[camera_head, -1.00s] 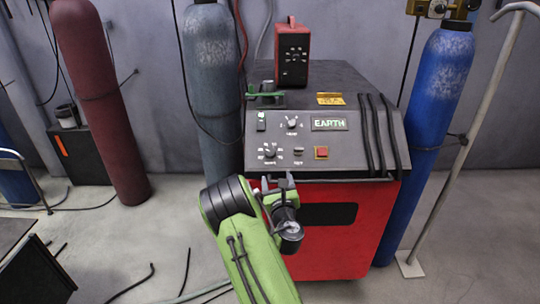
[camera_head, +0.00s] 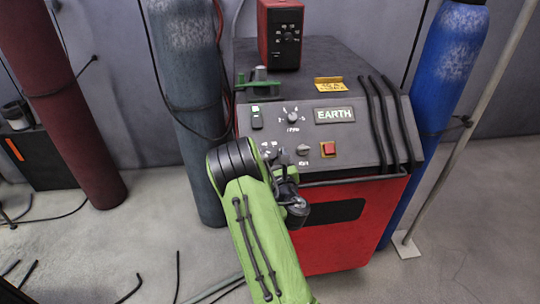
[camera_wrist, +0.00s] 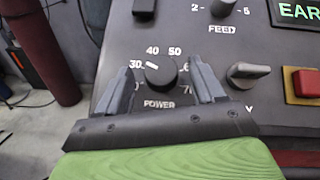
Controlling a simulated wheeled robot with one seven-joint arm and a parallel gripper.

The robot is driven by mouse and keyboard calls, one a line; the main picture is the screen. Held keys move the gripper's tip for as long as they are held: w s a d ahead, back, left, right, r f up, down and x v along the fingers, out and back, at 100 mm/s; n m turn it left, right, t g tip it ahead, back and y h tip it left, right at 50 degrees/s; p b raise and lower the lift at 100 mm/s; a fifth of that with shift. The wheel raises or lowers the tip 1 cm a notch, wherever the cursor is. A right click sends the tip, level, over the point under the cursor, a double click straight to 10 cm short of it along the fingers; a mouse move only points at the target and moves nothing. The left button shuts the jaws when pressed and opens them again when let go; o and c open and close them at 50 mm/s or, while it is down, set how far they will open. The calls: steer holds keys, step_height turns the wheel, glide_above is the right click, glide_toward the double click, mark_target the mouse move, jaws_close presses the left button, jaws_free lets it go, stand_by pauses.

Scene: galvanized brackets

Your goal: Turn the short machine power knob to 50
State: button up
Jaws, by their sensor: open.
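The power knob (camera_wrist: 154,76) is a round black dial, labelled POWER, on the sloped grey panel of the short red machine (camera_head: 312,262). Its white pointer mark points up-left, between 30 and 40 on the printed scale. My gripper (camera_wrist: 162,70) is open in the wrist view, one grey finger left of the knob and one right, with visible gaps on both sides. In the head view my gripper (camera_head: 276,162) is at the panel's lower left, and my arm hides most of the power knob there.
The feed knob (camera_head: 292,117) is above. A grey pointer knob (camera_wrist: 247,74) and red square button (camera_head: 328,149) sit to the right. Black cables (camera_head: 385,115) lie over the machine's right side. Gas cylinders (camera_head: 190,90) stand left, and a blue one (camera_head: 440,70) right.

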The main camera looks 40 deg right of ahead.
steer(key=shift+c, duration=0.5)
steer(key=c, duration=1)
steer(key=shift+o, duration=0.2)
